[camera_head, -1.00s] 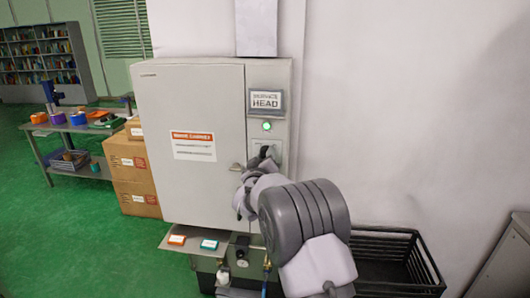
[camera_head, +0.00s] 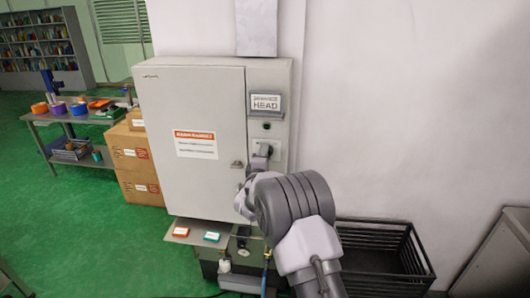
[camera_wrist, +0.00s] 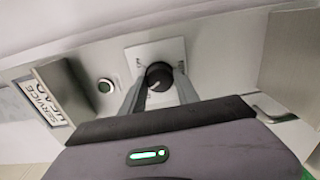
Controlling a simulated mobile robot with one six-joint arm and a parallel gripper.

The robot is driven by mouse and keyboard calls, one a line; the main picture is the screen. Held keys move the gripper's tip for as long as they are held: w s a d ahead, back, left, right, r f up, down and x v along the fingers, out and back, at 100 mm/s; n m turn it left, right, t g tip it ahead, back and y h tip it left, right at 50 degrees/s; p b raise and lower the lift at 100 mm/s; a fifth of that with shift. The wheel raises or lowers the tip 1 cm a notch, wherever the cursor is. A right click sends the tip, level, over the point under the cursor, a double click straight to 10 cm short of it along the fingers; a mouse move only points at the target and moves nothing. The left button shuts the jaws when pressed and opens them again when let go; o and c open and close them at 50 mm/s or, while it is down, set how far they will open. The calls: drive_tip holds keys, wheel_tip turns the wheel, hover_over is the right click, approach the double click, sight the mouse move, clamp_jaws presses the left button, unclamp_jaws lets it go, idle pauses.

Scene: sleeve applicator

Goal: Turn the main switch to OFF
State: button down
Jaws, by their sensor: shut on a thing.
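The main switch is a round black knob (camera_wrist: 158,76) on a white plate (camera_wrist: 148,52) in the wrist view. A white mark on the knob points to lower left in that view. Small lettering on the plate is unreadable. My gripper (camera_wrist: 160,80) is shut on the knob, one finger on each side. In the head view my gripper (camera_head: 262,156) is at the switch plate (camera_head: 269,146) on the cabinet's right strip and hides the knob. The lamp (camera_head: 266,126) above the switch looks dark; it also shows in the wrist view (camera_wrist: 105,86).
The grey cabinet door (camera_head: 190,120) with a latch handle (camera_head: 237,164) is left of the switch. A service head sign (camera_head: 265,102) is above. A ledge (camera_head: 186,236) with orange and teal blocks juts out below. A black crate (camera_head: 385,255) stands right; boxes (camera_head: 133,165) stand left.

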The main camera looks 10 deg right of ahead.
drive_tip(key=shift+n+p, duration=0.7)
drive_tip(key=shift+n, duration=1)
drive_tip(key=c, duration=0.9)
unclamp_jaws()
drive_tip(key=shift+s, duration=0.1)
drive_tip(key=v, duration=1.7)
drive_tip(key=shift+b, duration=0.3)
drive_tip(key=shift+s, duration=0.1)
